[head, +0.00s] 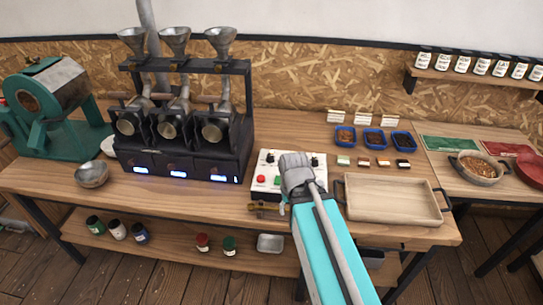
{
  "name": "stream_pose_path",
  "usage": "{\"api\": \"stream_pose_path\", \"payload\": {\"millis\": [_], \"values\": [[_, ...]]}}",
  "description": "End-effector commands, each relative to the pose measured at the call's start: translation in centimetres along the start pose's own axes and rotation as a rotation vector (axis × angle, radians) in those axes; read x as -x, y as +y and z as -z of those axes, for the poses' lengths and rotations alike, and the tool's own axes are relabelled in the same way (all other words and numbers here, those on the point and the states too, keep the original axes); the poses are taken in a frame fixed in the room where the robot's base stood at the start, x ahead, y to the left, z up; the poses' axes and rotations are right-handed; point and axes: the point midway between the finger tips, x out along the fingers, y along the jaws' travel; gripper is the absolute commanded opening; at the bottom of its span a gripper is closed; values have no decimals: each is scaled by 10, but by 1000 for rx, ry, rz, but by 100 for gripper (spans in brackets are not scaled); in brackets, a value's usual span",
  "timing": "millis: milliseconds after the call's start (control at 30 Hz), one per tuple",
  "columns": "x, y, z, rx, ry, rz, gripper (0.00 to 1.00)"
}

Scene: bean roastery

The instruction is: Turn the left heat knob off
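A white control box (266,193) stands on the bench right of the black three-barrel roaster. Its left black knob (269,158) shows at the top left of the panel, left of my arm's end; which way it points is too small to tell. Another black knob (314,161) shows at the top right. A red button (260,179) and a green button (277,181) sit below the left knob. My gripper (295,164) is over the middle of the box, between the two knobs in the picture. My arm hides the panel's middle, and the fingertips cannot be made out.
The black roaster (180,140) stands close on the left. An empty wooden tray (392,216) lies to the right, with blue bean trays (373,146) behind it. A small brass-coloured object (263,208) is at the box's front.

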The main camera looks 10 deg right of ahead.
Motion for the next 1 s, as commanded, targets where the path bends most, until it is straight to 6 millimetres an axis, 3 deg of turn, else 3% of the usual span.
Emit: {"api": "stream_pose_path", "payload": {"millis": [33,133,267,367,567,1000], "values": [[0,0,0,0,0,0,66],[1,0,3,-9,0,0,85],[6,0,13,-52,0,0,86],[12,-12,29,-119,0,0,86],[32,-12,78,-348,0,0,86],[83,-11,211,-1027,0,0,86]]}}
